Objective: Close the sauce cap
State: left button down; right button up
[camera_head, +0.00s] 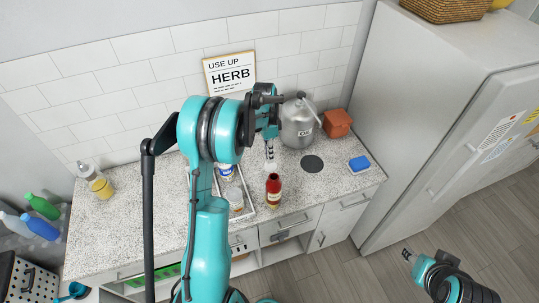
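A red sauce bottle (273,191) with a pale label stands upright near the counter's front edge, beside a tray. Its top faces up toward my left gripper. My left gripper (270,157) points down just above and behind the bottle top. A small pale thing (270,167) shows between its fingertips and the bottle; I cannot tell whether it is the cap or whether the gripper touches it. The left fingers look narrow and close together, but their opening is unclear. My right gripper (408,254) is far off at lower right, over the floor, away from the bottle.
A tray (250,209) with jars (236,198) lies left of the bottle, partly hidden by my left arm. A metal canister (298,124), an orange-brown box (337,123), a dark disc (312,163) and a blue sponge (359,164) are to the right. The counter's left part is mostly clear.

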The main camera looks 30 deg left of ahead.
aim_at(273, 175)
pick_arm(q)
jog(key=shift+s+d, duration=0.1)
jog(key=s+d+t+y+b, duration=0.2)
jog(key=y+b, duration=0.1)
jog(key=shift+d+t, duration=0.2)
jog(key=shift+t, duration=0.2)
jog(key=s+d+f+t+y+b, duration=0.4)
jog(key=f+t+y+b, duration=0.3)
jog(key=b, duration=2)
jog(key=shift+s+d+t+y, duration=0.15)
jog(key=shift+d+t+y, duration=0.5)
jog(key=shift+t+y, duration=1.55)
jog(key=shift+g+y, duration=0.7)
jog(key=c, duration=1.7)
grip_release()
jog(key=shift+c, duration=0.2)
